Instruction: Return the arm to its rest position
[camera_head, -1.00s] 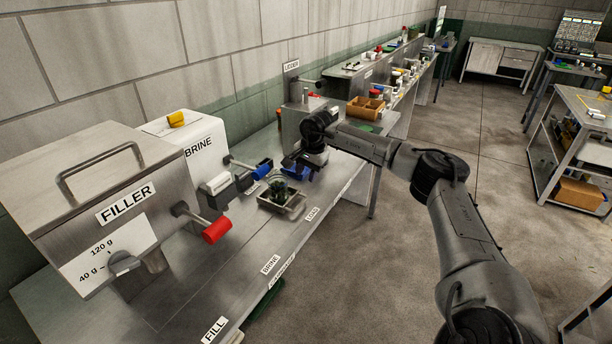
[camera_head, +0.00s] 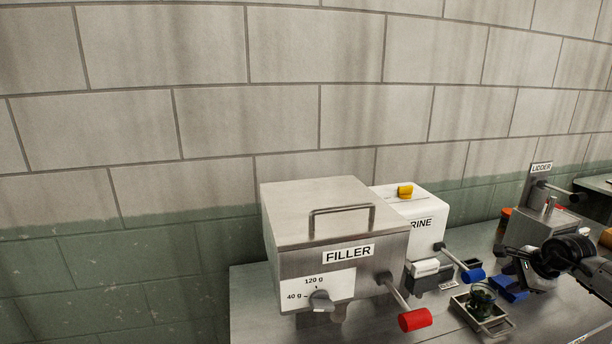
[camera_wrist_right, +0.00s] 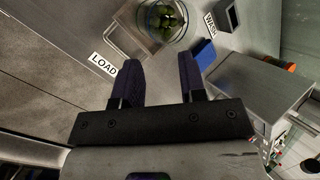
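My right gripper (camera_head: 520,262) is at the right of the head view, above the bench and close to the small tray. In the right wrist view its two dark fingers (camera_wrist_right: 160,82) stand apart with nothing between them. Beyond the fingertips is a glass jar with green contents (camera_wrist_right: 166,18), also seen in the head view (camera_head: 482,297), standing in a shallow metal tray (camera_head: 496,327). The jar is apart from the fingers. Part of my right arm is cut off by the right edge. My left gripper is not in view.
The filler (camera_head: 330,222) with its red-handled lever (camera_head: 415,320) stands left of the tray. The white brine unit (camera_head: 428,207) with a blue-handled lever (camera_head: 472,276) is beside it. The lidder (camera_head: 545,212) stands behind my gripper. A block wall (camera_head: 150,130) closes the back.

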